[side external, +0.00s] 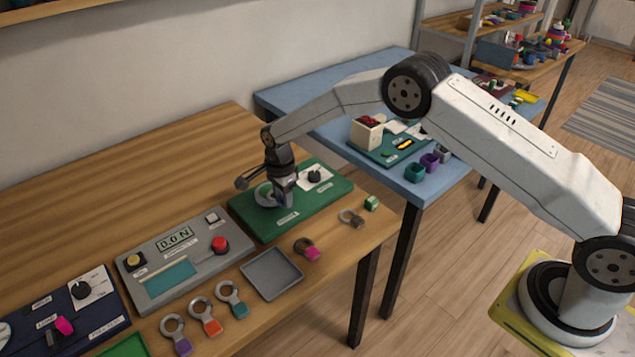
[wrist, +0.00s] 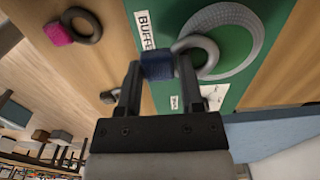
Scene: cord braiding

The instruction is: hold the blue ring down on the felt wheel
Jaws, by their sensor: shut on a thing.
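My gripper (wrist: 158,78) is shut on the blue tab of the blue ring (wrist: 158,66), one finger on each side of the tab. The ring's grey loop (wrist: 210,47) extends past the fingers and overlaps the lower left part of the pale grey felt wheel (wrist: 256,40) in the wrist view. I cannot tell whether the loop touches the wheel. The wheel is set on a green board (side external: 336,191) with a partly hidden label reading "BUFFE". In the side external view my gripper (side external: 285,188) is low over the wheel (side external: 262,194) and hides most of the ring.
A dial (side external: 315,176) is on the same board. A grey panel (side external: 150,263) showing 0.0 N and an empty grey tray (side external: 271,274) are close by.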

